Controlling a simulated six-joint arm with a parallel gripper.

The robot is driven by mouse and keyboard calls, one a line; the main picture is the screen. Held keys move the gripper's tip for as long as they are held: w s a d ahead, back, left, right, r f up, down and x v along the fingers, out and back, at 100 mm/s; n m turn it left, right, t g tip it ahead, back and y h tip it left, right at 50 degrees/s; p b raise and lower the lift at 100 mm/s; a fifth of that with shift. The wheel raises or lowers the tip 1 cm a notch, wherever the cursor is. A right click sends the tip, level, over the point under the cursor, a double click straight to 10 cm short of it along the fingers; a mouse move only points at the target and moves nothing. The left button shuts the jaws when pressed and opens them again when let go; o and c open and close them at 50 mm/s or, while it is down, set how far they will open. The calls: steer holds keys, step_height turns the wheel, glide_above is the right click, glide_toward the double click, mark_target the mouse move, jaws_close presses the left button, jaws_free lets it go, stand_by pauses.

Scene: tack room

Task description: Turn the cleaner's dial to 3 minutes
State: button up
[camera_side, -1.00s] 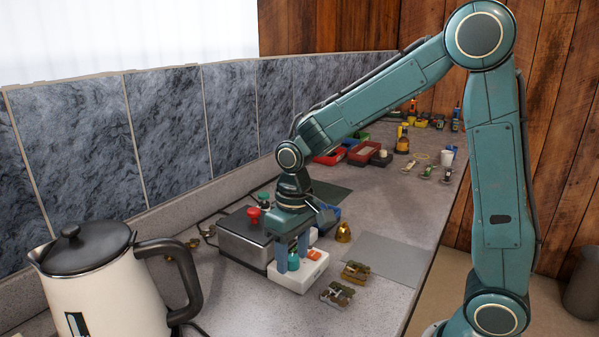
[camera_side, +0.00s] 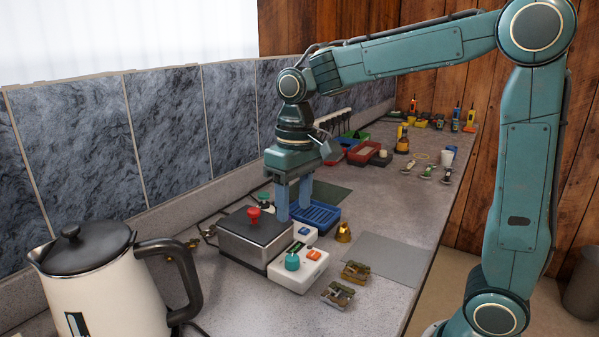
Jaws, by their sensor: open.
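The cleaner is a grey metal box (camera_side: 243,240) with a red knob (camera_side: 254,214) on its lid. A white control unit (camera_side: 289,284) sits at its front right side. The teal round dial (camera_side: 292,261) stands on this unit, with an orange switch (camera_side: 314,254) beside it. The dial is fully in view, but its pointer and any minute marks are too small to read. My gripper (camera_side: 294,214) points down with its two blue fingers apart and nothing between them. It is above and behind the dial, clear of it, near the blue tray.
A blue tray (camera_side: 327,214) lies behind the cleaner. A brass bell (camera_side: 343,232), small metal parts (camera_side: 337,294) and a grey mat (camera_side: 388,256) lie to the right. A cream kettle (camera_side: 100,285) stands front left. Red bins (camera_side: 362,153) stand farther back.

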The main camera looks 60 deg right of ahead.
steer(key=shift+r, duration=1.2)
steer(key=shift+s+d, duration=0.1)
steer(key=s+d+f+t, duration=0.1)
steer(key=s+t, duration=0.4)
steer(key=s, duration=1.1)
steer(key=shift+s+d+f+n+t+h, duration=0.3)
steer(key=shift+d+f+n, duration=0.1)
steer(key=shift+d, duration=0.15)
